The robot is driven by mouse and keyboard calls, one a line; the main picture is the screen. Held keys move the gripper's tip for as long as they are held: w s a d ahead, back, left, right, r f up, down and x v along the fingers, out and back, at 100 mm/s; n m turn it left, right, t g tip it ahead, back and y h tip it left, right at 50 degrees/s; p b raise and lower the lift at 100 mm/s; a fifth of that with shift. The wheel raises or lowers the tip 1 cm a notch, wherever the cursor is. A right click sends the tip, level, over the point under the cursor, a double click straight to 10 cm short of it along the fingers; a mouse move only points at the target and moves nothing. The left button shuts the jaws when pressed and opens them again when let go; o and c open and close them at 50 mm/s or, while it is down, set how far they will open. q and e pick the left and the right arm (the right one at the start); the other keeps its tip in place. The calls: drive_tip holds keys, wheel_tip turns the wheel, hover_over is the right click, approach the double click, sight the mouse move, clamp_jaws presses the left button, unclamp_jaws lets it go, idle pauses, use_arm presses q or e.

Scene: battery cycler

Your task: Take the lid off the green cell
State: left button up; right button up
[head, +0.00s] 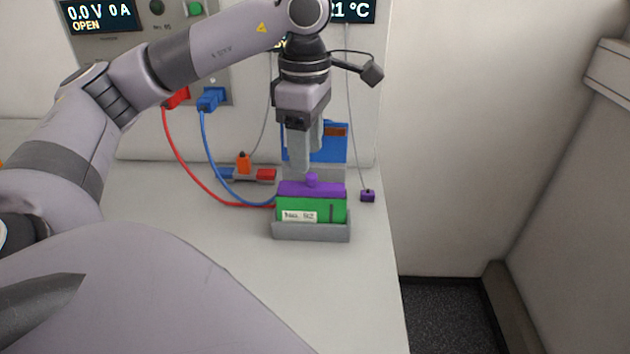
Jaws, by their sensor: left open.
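The green cell (328,210) with a white label stands in a grey holder (310,232) on the bench. A purple lid (290,188) with a small knob (312,180) on top covers the cell. My left gripper (308,158) is open and points down just above the lid, close to the knob. I see no contact between the fingers and the knob. My right gripper is not in view.
A blue block (332,140) stands behind the cell. Red (180,165) and blue (205,150) cables run from the panel toward the cell. A small purple piece (367,196) lies to its right. The bench front is clear.

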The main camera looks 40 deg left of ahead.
sight(311, 175)
use_arm(q)
drive_tip(key=shift+w+d+f, duration=0.15)
drive_tip(key=shift+f, duration=1)
drive_tip(key=shift+w+d+f, duration=0.1)
drive_tip(key=shift+f, duration=1.05)
clamp_jaws()
drive_tip(key=shift+r, duration=0.2)
